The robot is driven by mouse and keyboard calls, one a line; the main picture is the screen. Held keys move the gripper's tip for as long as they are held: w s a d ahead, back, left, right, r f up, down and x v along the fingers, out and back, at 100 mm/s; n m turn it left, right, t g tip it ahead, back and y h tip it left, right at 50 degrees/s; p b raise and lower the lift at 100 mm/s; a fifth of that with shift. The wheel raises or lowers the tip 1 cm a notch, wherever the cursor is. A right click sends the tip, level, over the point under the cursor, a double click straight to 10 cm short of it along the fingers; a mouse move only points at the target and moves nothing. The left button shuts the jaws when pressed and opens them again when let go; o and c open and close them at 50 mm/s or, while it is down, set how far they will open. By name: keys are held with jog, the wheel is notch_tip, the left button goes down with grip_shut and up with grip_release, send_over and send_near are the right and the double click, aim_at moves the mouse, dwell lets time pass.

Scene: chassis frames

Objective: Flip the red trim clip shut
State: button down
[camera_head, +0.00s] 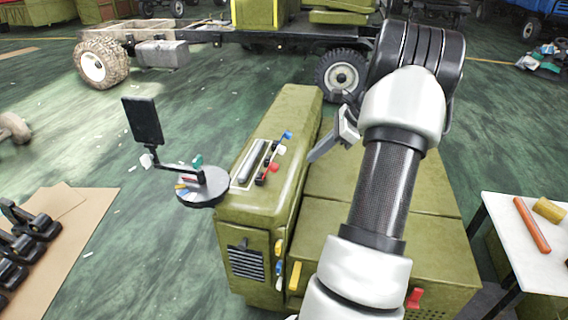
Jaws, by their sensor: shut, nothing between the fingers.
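A small red piece (414,298), which looks like the red trim clip, sits on the front of the olive-green cabinet (425,230), low and right of my arm. It is too small to tell whether it is flipped open or shut. My gripper (312,157) is shut and empty. It is above the far part of the cabinet, right of the lever panel, with its fingers pointing left and down. It is well apart from the red piece. My arm crosses the middle of the cabinet and hides part of its top and front.
A yellow handle (295,276) is on the cabinet front. Levers with red (272,167) and blue (287,135) knobs stand on the raised left section. A round tray (203,190) with a dark screen juts out left. A white table (520,235) stands right.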

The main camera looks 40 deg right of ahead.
jog(key=shift+s+d+f+m+t, duration=0.15)
jog(key=shift+d+f+m, duration=0.15)
jog(key=shift+d, duration=0.2)
jog(key=shift+s+d+f+m+t, duration=0.15)
jog(key=shift+d+f+m, duration=0.15)
jog(key=shift+d, duration=0.2)
jog(key=x, duration=0.3)
jog(key=w+a+r+b+x, duration=0.1)
jog(key=x, duration=0.3)
jog(key=b+x, duration=0.1)
jog(key=x, duration=0.2)
jog(key=shift+w+a, duration=0.35)
jog(key=shift+w, duration=0.05)
jog(key=shift+w+a+r+b, duration=0.3)
jog(key=shift+w+a+r, duration=0.1)
jog(key=shift+w+r, duration=0.1)
